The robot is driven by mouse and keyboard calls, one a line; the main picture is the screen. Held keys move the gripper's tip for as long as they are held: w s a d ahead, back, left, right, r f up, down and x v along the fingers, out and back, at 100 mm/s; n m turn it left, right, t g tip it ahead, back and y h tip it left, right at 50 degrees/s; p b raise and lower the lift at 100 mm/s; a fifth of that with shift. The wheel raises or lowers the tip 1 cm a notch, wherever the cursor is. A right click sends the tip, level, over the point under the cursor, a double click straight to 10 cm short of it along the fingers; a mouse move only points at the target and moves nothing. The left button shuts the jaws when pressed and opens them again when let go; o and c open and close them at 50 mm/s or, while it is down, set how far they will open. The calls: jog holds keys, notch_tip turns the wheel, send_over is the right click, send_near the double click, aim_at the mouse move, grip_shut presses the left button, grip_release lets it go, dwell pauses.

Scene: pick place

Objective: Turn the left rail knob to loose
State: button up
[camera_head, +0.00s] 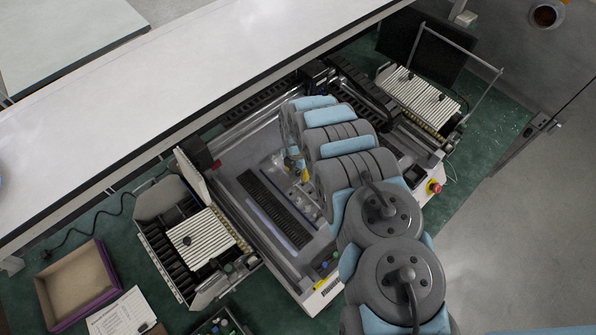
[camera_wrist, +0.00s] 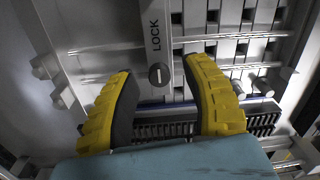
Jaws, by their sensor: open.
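In the wrist view, a grey bar (camera_wrist: 155,20) carries the word LOCK, read sideways. Just below the word is a small round knob (camera_wrist: 158,74) with a slot across its face. No other label, such as one for loose, is readable. My gripper (camera_wrist: 158,68) has its yellow fingers spread apart, one on each side of the bar and knob. I see nothing held, and contact with the knob cannot be told. In the head view my gripper (camera_head: 297,165) is over the middle of the machine (camera_head: 235,165), mostly hidden by my arm. The knob is hidden there.
A ribbed unit (camera_head: 205,238) stands at the machine's left, another (camera_head: 418,98) at its right. A red button (camera_head: 433,187) is at the right corner. A long white bench (camera_head: 150,100) runs behind. An open cardboard box (camera_head: 75,285) and a paper (camera_head: 120,312) lie lower left.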

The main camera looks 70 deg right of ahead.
aim_at(297, 172)
notch_tip(297, 172, up, 12)
jog(key=shift+w, duration=0.15)
dwell(0.7)
jog(key=shift+f, duration=0.1)
dwell(0.4)
